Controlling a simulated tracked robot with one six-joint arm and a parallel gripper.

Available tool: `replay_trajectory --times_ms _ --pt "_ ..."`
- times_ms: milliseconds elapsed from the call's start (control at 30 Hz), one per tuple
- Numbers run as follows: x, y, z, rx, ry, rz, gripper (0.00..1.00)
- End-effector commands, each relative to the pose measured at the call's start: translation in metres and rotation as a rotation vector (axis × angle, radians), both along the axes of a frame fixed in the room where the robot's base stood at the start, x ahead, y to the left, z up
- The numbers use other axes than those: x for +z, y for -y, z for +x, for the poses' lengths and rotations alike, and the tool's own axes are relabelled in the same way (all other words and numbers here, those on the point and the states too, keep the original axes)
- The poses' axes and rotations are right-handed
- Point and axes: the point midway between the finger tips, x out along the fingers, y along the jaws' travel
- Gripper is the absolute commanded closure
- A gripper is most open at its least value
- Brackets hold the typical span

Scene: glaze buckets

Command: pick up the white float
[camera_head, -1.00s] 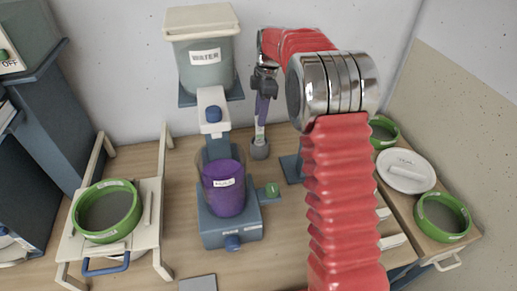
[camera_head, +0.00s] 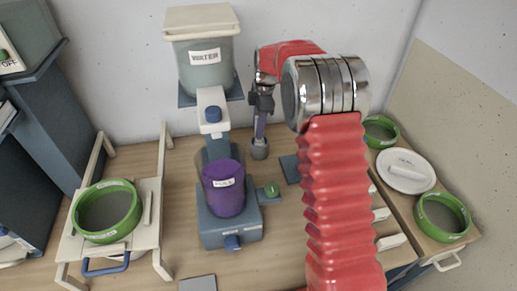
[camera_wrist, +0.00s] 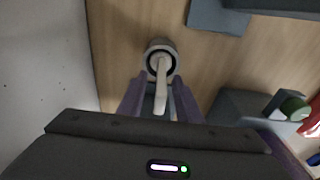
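The white float (camera_wrist: 161,84) shows in the wrist view as a pale stem with a rounded end. It stands in a round grey holder (camera_wrist: 150,48), with its lower part hidden inside. In the head view the holder (camera_head: 260,149) is on the table behind the purple bucket, and the float is mostly hidden by my gripper (camera_head: 261,126). My gripper points down above the holder. In the wrist view its two purple fingers (camera_wrist: 160,92) are apart, one on each side of the float's stem, with gaps seemingly left on both sides.
A stand with a water tank (camera_head: 205,65) and purple bucket (camera_head: 223,188) is close left of my gripper. A green-rimmed sieve (camera_head: 107,211) sits on a frame at left. A white lid-like disc (camera_head: 405,180) and green sieves (camera_head: 442,216) are at right. The wall is close behind.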

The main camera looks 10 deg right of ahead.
Motion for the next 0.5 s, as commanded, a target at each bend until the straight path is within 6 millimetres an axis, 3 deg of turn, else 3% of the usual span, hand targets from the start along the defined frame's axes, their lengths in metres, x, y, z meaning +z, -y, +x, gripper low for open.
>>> replay_trajectory --times_ms 433,500 --pt "0.0004 -0.0002 0.0002 0.000 0.000 0.000 0.68" --pt "0.0004 -0.0002 0.0002 0.000 0.000 0.000 0.72"
